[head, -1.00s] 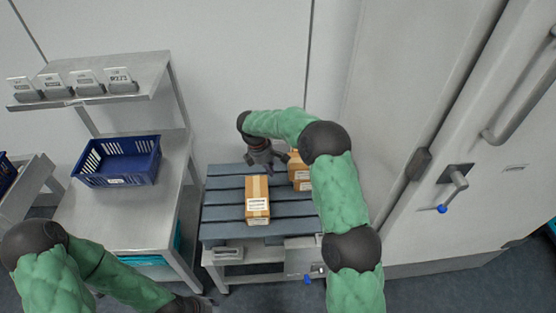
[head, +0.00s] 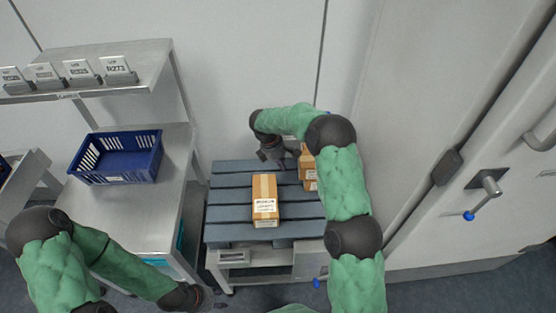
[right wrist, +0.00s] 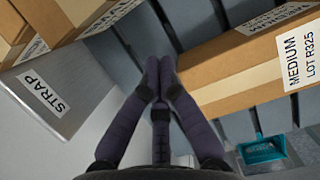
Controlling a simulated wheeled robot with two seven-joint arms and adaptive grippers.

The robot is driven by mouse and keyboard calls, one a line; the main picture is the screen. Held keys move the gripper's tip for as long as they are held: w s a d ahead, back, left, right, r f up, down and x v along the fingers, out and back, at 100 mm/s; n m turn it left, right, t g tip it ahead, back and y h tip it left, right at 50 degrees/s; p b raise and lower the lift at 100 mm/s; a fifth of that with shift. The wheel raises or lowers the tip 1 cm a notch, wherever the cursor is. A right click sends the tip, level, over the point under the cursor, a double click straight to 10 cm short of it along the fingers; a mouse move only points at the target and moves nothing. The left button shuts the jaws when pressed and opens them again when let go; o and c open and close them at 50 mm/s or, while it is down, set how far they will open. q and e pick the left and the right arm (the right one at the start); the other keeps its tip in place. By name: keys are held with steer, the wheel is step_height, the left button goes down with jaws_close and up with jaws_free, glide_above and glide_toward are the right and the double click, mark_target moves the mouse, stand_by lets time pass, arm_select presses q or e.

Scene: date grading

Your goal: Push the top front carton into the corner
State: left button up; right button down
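A brown carton (head: 265,187) with a white label lies on the slatted grey-blue pallet (head: 228,213). It also shows at the right of the right wrist view (right wrist: 245,75), its label reading MEDIUM LOT R325. More cartons (head: 307,160) appear stacked at the pallet's right, partly hidden behind my right arm; cartons also fill the upper left of the right wrist view (right wrist: 75,15). My right gripper (right wrist: 160,65) is shut and empty, between the two groups over the slats. In the head view (head: 280,160) it is beyond the single carton. My left gripper (head: 207,299) is low by the bench, its fingers unclear.
A grey box labelled STRAP (right wrist: 55,95) is beside the left cartons in the right wrist view. A blue crate (head: 118,158) stands on the metal bench (head: 120,215) at left, below a shelf (head: 90,70) with tags. A door handle (head: 485,190) is at right. The pallet's left slats are clear.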

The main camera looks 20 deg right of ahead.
mark_target(301, 164)
steer(key=d, duration=0.1)
steer(key=s+d+b, duration=0.1)
steer(key=d+f, duration=0.1)
steer(key=d, duration=0.1)
steer(key=shift+s, duration=0.15)
steer(key=shift+d+r, duration=0.1)
steer(key=d, duration=0.1)
steer(key=s+d+p, duration=0.1)
steer(key=d, duration=0.1)
steer(key=shift+a, duration=0.15)
stand_by(0.3)
